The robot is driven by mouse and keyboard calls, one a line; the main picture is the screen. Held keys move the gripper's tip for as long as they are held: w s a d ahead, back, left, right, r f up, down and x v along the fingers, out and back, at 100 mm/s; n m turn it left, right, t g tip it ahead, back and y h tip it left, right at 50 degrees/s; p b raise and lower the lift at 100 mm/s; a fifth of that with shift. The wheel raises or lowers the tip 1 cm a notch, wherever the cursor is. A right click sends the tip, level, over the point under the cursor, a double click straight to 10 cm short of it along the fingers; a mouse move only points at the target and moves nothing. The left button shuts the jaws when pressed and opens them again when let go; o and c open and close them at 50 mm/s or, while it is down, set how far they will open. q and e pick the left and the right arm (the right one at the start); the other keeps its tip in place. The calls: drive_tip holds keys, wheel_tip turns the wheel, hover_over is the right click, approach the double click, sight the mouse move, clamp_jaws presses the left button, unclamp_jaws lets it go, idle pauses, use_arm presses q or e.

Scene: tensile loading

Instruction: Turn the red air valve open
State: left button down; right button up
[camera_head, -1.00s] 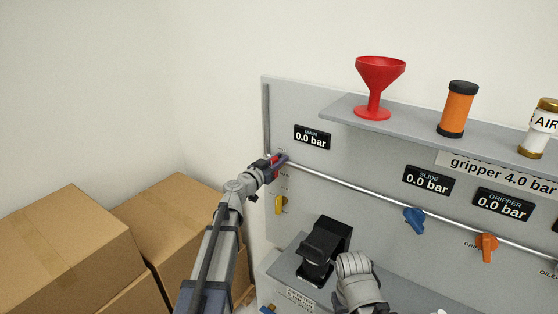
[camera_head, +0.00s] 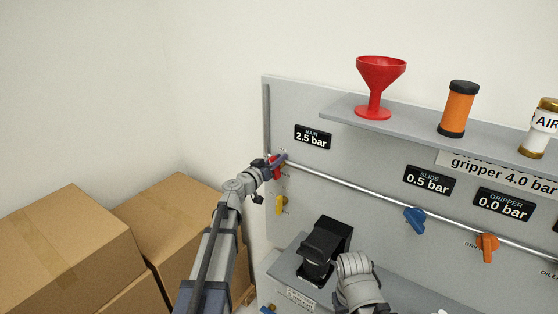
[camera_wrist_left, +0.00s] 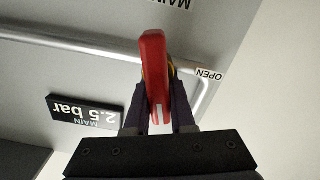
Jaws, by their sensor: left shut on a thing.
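The red air valve (camera_head: 275,168) sits at the left end of the pipe on the grey panel. Its red handle fills the middle of the left wrist view (camera_wrist_left: 155,75). My left gripper (camera_head: 279,161) is at the valve, its two dark fingers on either side of the handle and shut on it, as the left wrist view (camera_wrist_left: 159,105) shows. An OPEN label (camera_wrist_left: 210,75) is beside the valve. The MAIN display (camera_head: 312,137) reads 2.5 bar. My right arm (camera_head: 358,285) shows low in the head view; its gripper fingers cannot be made out.
A yellow valve (camera_head: 281,204) is just below the red one. Blue (camera_head: 415,220) and orange (camera_head: 487,246) valves are further right. The SLIDE display (camera_head: 429,180) reads 0.5 bar, GRIPPER (camera_head: 503,204) 0.0. A shelf (camera_head: 345,110) holds a red funnel (camera_head: 379,80). Cardboard boxes (camera_head: 70,245) stand left.

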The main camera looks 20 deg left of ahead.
use_arm(q)
drive_tip(key=shift+w+a+f+n+b, duration=0.1)
drive_tip(key=shift+a+f+n+b, duration=0.15)
drive_tip(key=shift+n, duration=2.1)
drive_tip(key=shift+w+a+f+n+b, duration=0.15)
drive_tip(key=shift+f+n+b, duration=0.25)
drive_tip(key=shift+n, duration=1.9)
drive_tip(key=shift+s+a+f+n+b, duration=0.1)
drive_tip(key=shift+a+f+n+b, duration=0.15)
drive_tip(key=shift+n, duration=2.1)
drive_tip(key=shift+f+n, duration=0.1)
drive_tip(key=shift+n, duration=0.2)
drive_tip(key=c, duration=0.8)
unclamp_jaws()
drive_tip(key=shift+o, duration=0.2)
drive_tip(key=v, duration=0.7)
drive_tip(key=shift+s, duration=0.3)
